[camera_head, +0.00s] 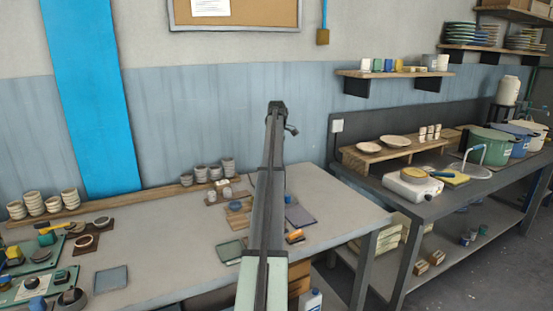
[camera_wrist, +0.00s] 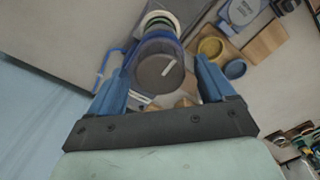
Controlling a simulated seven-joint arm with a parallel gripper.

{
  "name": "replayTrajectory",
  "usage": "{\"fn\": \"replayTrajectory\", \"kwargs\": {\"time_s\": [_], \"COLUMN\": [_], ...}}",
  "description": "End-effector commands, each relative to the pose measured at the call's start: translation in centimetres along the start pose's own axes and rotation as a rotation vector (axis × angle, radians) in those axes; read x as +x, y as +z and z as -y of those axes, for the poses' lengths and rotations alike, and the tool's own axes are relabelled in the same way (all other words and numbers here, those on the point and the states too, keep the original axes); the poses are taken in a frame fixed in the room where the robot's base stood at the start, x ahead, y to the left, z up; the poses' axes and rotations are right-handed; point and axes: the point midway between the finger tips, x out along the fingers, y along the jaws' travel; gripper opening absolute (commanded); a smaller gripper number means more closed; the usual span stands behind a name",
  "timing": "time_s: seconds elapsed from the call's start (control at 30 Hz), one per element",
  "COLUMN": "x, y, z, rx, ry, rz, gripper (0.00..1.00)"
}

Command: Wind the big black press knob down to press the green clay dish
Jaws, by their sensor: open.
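The gripper is open, with one blue finger on each side of the knob. I cannot tell whether either finger touches it. A blue press frame (camera_wrist: 130,53) shows around the knob. Beyond the knob, a green rim (camera_wrist: 162,16) with pale rings shows in part; it may be the green clay dish, but most of it is hidden. In the head view my arm hides the press and the gripper.
In the wrist view, a yellow cup (camera_wrist: 211,46) and a blue cup (camera_wrist: 235,69) stand close on the right finger's side. In the head view, small bowls (camera_head: 62,203) and green-based devices (camera_head: 36,287) fill the table's left. The bare middle tabletop (camera_head: 165,240) is clear.

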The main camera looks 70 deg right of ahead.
Motion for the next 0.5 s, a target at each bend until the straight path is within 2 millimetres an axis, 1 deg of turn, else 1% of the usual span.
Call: {"fn": "replayTrajectory", "kwargs": {"time_s": [0.03, 0.17, 0.47, 0.5], "x": [0.44, 0.98, 1.09, 1.08], "y": [0.01, 0.01, 0.0, 0.0], "z": [0.05, 0.02, 0.0, 0.01], "rx": [0.0, 0.0, 0.0, 0.0], "ry": [-0.001, -0.001, 0.0, 0.0], "rz": [0.0, 0.0, 0.0, 0.0], "gripper": [0.82, 0.82, 0.82, 0.79]}}
